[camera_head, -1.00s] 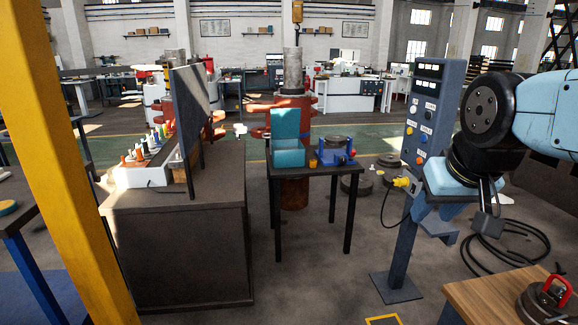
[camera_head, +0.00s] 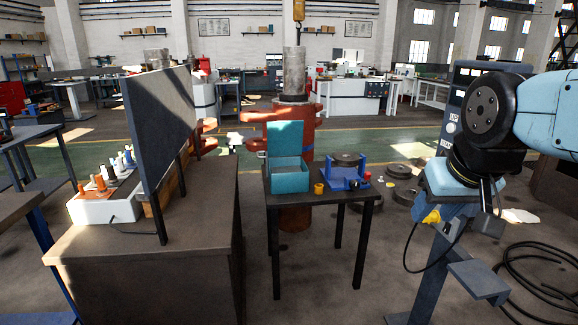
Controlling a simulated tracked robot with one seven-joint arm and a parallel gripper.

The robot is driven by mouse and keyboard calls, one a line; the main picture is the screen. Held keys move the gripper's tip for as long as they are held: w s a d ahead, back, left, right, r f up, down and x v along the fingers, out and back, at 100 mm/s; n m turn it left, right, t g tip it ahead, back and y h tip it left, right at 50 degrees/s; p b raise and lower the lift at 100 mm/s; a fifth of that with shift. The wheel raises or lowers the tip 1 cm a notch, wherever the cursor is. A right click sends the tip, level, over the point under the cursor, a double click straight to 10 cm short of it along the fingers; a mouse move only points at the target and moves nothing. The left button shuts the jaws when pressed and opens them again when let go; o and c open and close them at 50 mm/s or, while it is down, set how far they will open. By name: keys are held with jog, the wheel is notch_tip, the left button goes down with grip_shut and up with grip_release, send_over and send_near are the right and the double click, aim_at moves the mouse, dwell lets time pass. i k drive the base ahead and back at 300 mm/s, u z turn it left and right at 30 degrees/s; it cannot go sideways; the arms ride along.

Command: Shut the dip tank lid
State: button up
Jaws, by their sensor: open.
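The dip tank (camera_head: 289,179) looks to be the teal box on a small dark table (camera_head: 302,199) near the middle of the view. Its teal lid (camera_head: 285,138) stands upright at the back edge, so the tank is open. My gripper (camera_head: 456,214) hangs at the right, apart from the tank and well to the right of it. It is open, with nothing seen between its fingers. It overlaps the control stand in the picture, and part of it is hidden by my wrist.
A blue fixture (camera_head: 346,179) and a small yellow cup (camera_head: 318,188) stand right of the tank. A dark cabinet (camera_head: 150,275) with an upright panel (camera_head: 160,125) is at left. A control stand (camera_head: 432,265) is at right. Floor shows between table and stand.

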aim_at(284, 138)
jog(key=z, duration=0.1)
jog(key=i, duration=2.45)
jog(key=u, duration=1.15)
jog(key=i, duration=0.5)
